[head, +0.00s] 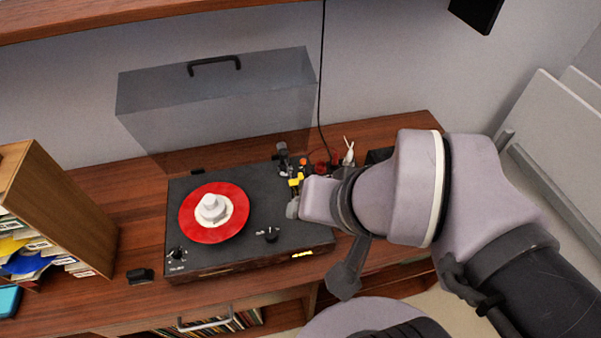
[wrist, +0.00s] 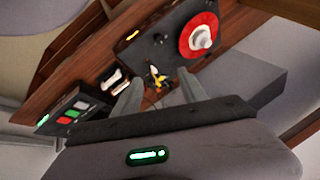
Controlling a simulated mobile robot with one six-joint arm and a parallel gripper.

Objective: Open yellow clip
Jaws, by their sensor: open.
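The yellow clip (head: 296,180) is small and sits at the right side of the black turntable (head: 255,190), near the tonearm. In the wrist view the yellow clip (wrist: 155,73) shows between and just beyond the fingertips. My gripper (head: 293,207) is beside the clip on its near right side in the head view. In the wrist view my gripper (wrist: 159,79) has its two fingers apart, with nothing held. I cannot tell whether a finger touches the clip. The clip's far side and its exact state are too small to make out.
A red record (head: 230,228) with a white centre piece lies on the turntable. The clear lid (head: 230,105) stands raised behind. A file holder (head: 45,200) stands at left. In the wrist view a device with coloured buttons (wrist: 78,112) lies near my gripper. A black cable (head: 320,85) hangs behind.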

